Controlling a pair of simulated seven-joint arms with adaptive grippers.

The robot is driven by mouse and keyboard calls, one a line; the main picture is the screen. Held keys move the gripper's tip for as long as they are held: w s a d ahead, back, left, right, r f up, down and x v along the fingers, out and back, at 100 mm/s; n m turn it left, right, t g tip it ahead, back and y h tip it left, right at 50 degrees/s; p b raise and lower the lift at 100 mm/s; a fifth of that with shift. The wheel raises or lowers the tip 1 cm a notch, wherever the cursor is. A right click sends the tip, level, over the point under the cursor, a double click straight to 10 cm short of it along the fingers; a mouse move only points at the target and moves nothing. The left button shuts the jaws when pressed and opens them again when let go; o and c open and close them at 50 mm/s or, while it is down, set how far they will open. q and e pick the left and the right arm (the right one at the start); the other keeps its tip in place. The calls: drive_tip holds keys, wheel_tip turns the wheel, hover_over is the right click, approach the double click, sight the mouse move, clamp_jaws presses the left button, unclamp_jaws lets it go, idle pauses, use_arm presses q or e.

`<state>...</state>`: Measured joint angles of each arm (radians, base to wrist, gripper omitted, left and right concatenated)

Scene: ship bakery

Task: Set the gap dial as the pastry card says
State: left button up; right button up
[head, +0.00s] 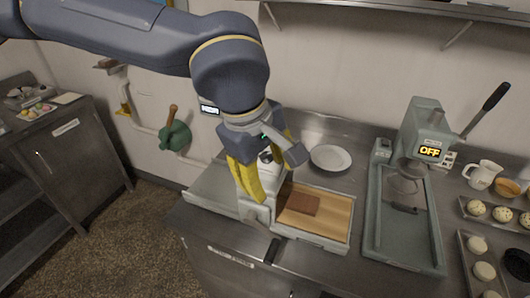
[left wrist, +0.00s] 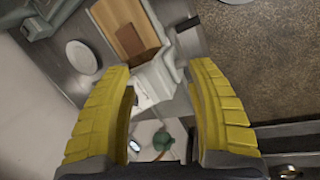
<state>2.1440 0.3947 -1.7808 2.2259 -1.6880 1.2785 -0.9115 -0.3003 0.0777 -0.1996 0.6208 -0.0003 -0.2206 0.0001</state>
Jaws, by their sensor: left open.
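The sheeter (head: 257,212) is a pale machine on the counter with a tan board (head: 330,223) at its right; a brown slab (head: 302,204) lies on the board. My left gripper (head: 258,178) is open, with yellow fingers over the sheeter's body, and hides much of it in the head view. In the left wrist view the sheeter (left wrist: 155,82) lies beyond the spread fingers (left wrist: 162,78), with nothing held. I cannot make out the gap dial or its setting. I cannot identify the pastry card. My right gripper is not in view.
A grey-green press (head: 420,130) with an "OFF" display and a raised lever stands to the right. A white plate (head: 330,158) lies behind the board. A green fixture (head: 175,135) with a wooden handle is on the wall pipe. Trays of dough balls (head: 482,268) fill the far right.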

use_arm(q)
drive_tip(key=s+d+r+n+g+h, duration=0.3)
drive_tip(key=s+d+r+g+h, duration=0.35)
drive_tip(key=s+d+r, duration=0.35)
drive_tip(key=w+d+r+n+t+h, duration=0.2)
drive_tip(key=w+d+r+n+h, duration=0.15)
drive_tip(key=r+n, duration=0.3)
drive_tip(key=w+d+r+n+t+h, duration=0.2)
drive_tip(key=w+r+n+h, duration=0.25)
drive_tip(key=r, duration=0.25)
drive_tip(key=n+t+y, duration=0.6)
drive_tip(key=n+y, duration=0.9)
hover_over(265, 153)
drive_tip(key=s+a, duration=0.3)
drive_tip(key=s, duration=0.4)
wheel_tip(265, 153, down, 16)
drive_tip(key=x, duration=1.7)
drive_tip(key=shift+s+f, duration=0.15)
drive_tip(key=shift+s, duration=0.1)
